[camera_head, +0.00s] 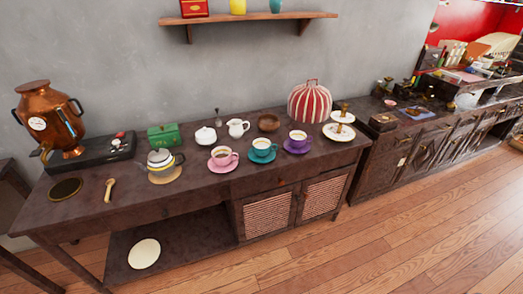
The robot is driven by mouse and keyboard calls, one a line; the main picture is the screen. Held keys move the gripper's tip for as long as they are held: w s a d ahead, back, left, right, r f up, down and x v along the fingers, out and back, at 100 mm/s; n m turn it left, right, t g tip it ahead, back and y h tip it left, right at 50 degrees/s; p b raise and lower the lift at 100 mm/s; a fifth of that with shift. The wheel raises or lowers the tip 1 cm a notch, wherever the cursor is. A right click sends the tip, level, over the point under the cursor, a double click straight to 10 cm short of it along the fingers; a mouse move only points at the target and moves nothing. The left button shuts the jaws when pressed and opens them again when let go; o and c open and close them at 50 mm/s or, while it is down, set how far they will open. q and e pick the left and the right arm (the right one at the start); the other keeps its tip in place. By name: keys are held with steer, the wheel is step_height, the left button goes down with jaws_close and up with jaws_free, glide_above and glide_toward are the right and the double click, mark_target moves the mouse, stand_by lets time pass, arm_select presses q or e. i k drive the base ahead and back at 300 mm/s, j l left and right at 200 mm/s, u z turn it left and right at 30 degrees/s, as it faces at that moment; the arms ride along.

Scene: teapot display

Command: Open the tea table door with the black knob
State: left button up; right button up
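The dark wooden tea table (205,192) runs along the wall across the middle of the view. Two light woven-panel doors are set in its right half. The left door (268,214) and the right door (324,195) both look shut. Small knobs or a latch may sit near where the doors meet, but they are too small for me to tell which one is black. Neither of my grippers is in view.
Cups, a teapot (161,160), a copper urn (52,117) and a striped tea cosy (309,102) stand on the tabletop. A second dark cabinet (392,150) adjoins at the right. The wooden floor (400,238) before the doors is clear.

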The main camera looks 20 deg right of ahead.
mark_target(259, 217)
steer(key=l+z, duration=0.1)
steer(key=l, duration=0.4)
steer(key=l+z, duration=0.1)
steer(key=l, duration=0.35)
steer(key=i+l+z, duration=0.1)
steer(key=l, duration=0.4)
steer(key=i+l, duration=0.1)
steer(key=l, duration=0.35)
steer(key=i+l+z, duration=0.15)
steer(key=l, duration=0.35)
steer(key=l+z, duration=0.1)
steer(key=l, duration=0.35)
steer(key=i+l+z, duration=0.1)
steer(key=l, duration=0.35)
